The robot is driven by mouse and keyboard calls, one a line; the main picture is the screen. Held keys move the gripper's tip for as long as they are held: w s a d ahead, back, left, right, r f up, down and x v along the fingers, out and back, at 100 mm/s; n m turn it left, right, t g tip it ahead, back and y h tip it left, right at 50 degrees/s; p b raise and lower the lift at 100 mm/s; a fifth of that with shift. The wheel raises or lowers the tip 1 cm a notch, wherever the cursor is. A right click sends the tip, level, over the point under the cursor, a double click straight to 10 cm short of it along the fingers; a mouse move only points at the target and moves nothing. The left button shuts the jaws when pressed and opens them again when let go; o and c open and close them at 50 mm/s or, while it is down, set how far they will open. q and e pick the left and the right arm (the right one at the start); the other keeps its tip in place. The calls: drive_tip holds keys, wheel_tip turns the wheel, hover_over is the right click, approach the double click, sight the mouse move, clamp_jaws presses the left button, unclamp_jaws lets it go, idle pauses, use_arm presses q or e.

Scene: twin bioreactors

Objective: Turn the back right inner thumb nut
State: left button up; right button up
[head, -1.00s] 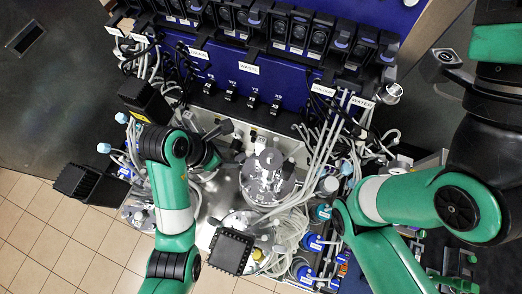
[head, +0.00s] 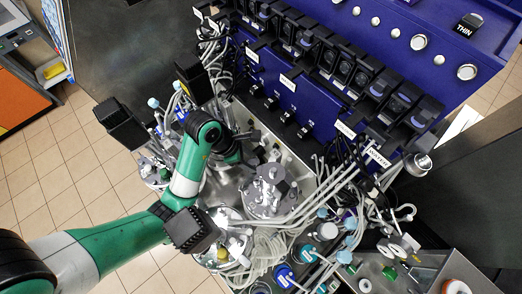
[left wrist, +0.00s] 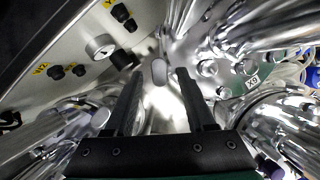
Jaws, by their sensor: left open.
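My left gripper (head: 252,137) reaches in beside the back of the metal reactor head (head: 268,192) in the head view. In the left wrist view its two dark fingers (left wrist: 158,82) are open and apart. A small rounded metal piece (left wrist: 159,71) shows between and just beyond the fingertips; I cannot tell whether it is the back right inner thumb nut. No thumb nut can be singled out in the head view. My right gripper is out of view.
A second metal reactor head (head: 226,222) stands in front, partly hidden. Pale tubes (head: 300,215) crowd the right side. A silver panel with a round knob (left wrist: 100,47) and black knobs stands close left of the fingers. Blue pump housing (head: 290,95) rises behind.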

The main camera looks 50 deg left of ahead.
use_arm(q)
clamp_jaws()
idle(0.3)
drive_tip(key=shift+s+n+y, duration=0.1)
drive_tip(key=shift+n+y, duration=0.2)
drive_tip(key=shift+n, duration=0.5)
unclamp_jaws()
drive_tip(key=shift+d, duration=0.1)
